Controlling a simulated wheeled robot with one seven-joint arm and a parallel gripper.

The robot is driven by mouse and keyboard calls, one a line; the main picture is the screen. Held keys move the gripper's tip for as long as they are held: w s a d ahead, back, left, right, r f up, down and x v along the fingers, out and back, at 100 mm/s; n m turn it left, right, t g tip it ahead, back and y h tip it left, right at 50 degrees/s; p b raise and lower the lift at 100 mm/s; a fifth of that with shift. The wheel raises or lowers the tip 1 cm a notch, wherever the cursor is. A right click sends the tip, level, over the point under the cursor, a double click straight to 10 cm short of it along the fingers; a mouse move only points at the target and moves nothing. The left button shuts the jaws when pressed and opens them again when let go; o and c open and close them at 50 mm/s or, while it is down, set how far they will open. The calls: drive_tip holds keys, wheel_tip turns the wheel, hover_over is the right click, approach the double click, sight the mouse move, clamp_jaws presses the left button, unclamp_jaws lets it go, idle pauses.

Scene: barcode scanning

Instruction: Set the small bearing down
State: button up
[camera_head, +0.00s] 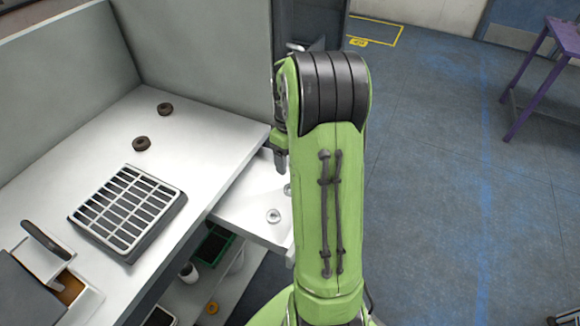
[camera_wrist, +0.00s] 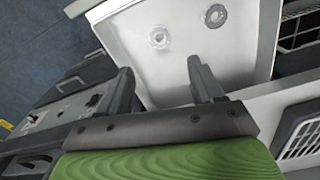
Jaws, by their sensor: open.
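Two small silver ring-shaped bearings lie flat on a white surface beside the main worktop. One bearing (camera_head: 273,216) shows clearly in the head view; the other (camera_head: 287,189) is partly hidden by my arm. In the wrist view, one bearing (camera_wrist: 160,38) lies beyond the gap between my fingers, and the other (camera_wrist: 215,15) lies farther up and right. My gripper (camera_wrist: 162,80) is open with nothing between its fingers. In the head view my gripper (camera_head: 281,160) is mostly hidden behind my green arm. I cannot tell its exact height above the surface.
Two dark brown rings, one (camera_head: 165,109) behind the other (camera_head: 141,143), lie on the white worktop (camera_head: 215,135). A slotted grid tray (camera_head: 155,236) stands there too. Grey partitions (camera_head: 190,50) bound the back. A lower shelf holds a green crate (camera_head: 215,246) and an orange ring (camera_head: 212,307).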

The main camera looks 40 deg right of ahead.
drive_tip(key=s+a+r+t+h, duration=0.15)
drive_tip(key=s+a+r, duration=0.25)
drive_tip(key=a+r, duration=0.85)
drive_tip(key=s+a+m+t+y, duration=0.1)
drive_tip(key=s+a+t, duration=0.3)
drive_tip(key=s+a, duration=0.6)
drive_tip(key=shift+s+a+r+m, duration=0.2)
drive_tip(key=shift+s+a+m, duration=0.15)
drive_tip(key=shift+s, duration=0.4)
drive_tip(key=shift+y, duration=0.25)
